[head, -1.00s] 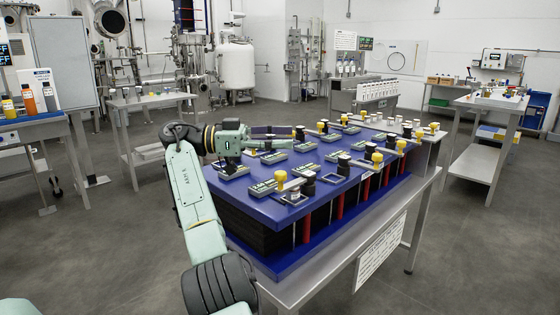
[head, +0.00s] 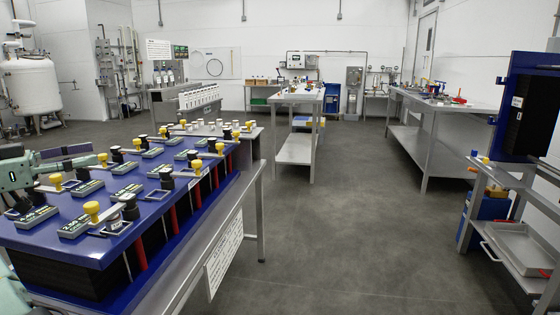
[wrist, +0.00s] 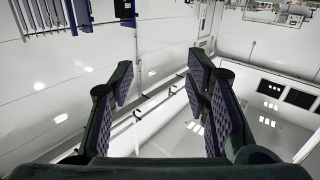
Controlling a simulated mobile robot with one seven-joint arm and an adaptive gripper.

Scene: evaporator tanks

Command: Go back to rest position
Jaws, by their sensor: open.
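My gripper (head: 94,155) is at the left edge of the head view, above the blue-topped unit (head: 112,245) on the metal table. Its two dark fingers are spread apart with nothing between them. In the wrist view the open fingers (wrist: 162,88) frame only white wall and distant room structure, seen at a tilt. Most of my arm is cut off at the left of the head view.
The blue top carries several yellow knobs (head: 92,208), black knobs and labelled plates close below my gripper. A side bench (head: 440,115) stands at the right, beside a rack with a metal tray (head: 525,240). The grey floor (head: 345,210) between is clear.

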